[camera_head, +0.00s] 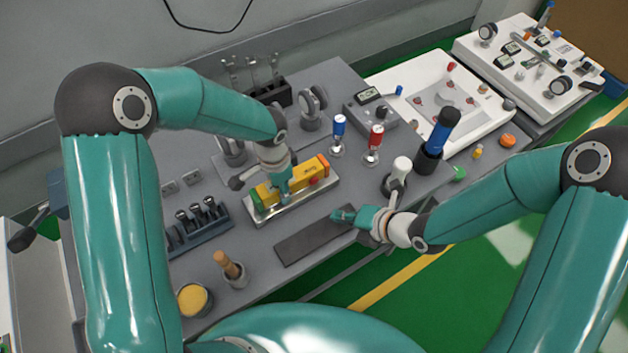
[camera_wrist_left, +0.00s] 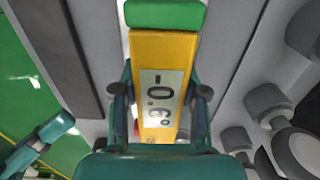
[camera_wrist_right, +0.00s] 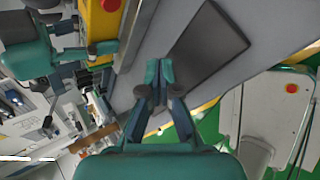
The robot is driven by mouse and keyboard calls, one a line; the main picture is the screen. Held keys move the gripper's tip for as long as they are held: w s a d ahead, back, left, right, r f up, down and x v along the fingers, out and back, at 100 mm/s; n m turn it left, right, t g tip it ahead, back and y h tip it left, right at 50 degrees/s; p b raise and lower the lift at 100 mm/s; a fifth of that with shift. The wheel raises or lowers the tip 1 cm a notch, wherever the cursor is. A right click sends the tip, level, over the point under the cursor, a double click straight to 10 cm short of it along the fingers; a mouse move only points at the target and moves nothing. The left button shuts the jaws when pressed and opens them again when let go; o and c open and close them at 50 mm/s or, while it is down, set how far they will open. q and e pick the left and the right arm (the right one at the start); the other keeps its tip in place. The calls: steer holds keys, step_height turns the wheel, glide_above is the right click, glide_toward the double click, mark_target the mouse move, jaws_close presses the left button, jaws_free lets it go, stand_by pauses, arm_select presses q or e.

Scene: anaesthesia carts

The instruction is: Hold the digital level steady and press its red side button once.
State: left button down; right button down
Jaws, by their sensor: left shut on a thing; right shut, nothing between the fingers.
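The yellow digital level (camera_head: 312,167) lies along a pale metal tray (camera_head: 262,220) on the grey bench. My left gripper (camera_head: 283,182) comes down over its middle and is shut on it. In the left wrist view the fingers stand on both sides of the level's display (camera_wrist_left: 161,97), and a green end cap (camera_wrist_left: 166,15) shows. I cannot tell whether the level touches the tray. The red side button (camera_head: 314,181) faces the front; it also shows in the right wrist view (camera_wrist_right: 110,5). My right gripper (camera_head: 338,215) is shut and empty, apart from the level, over the bench front.
A dark flat mat (camera_head: 312,238) lies in front of the tray. A blue-topped stand (camera_head: 338,133) and a red-topped stand (camera_head: 374,143) are behind right. A dark rack (camera_head: 198,226) is at left. A white-topped item (camera_head: 400,170) stands near my right wrist.

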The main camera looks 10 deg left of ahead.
steer(key=shift+w+a, duration=1.15)
steer(key=shift+w, duration=0.2)
steer(key=shift+w+a, duration=1.15)
steer(key=shift+w, duration=0.2)
steer(key=shift+a, duration=0.1)
steer(key=shift+w+a, duration=0.2)
steer(key=shift+w, duration=0.1)
steer(key=shift+w+a, duration=0.35)
steer(key=shift+w, duration=0.1)
steer(key=shift+s+d, duration=0.1)
stand_by(0.4)
steer(key=shift+s+d, duration=0.55)
steer(key=shift+s, duration=0.1)
steer(key=shift+s+d, duration=1.6)
steer(key=shift+s, duration=0.3)
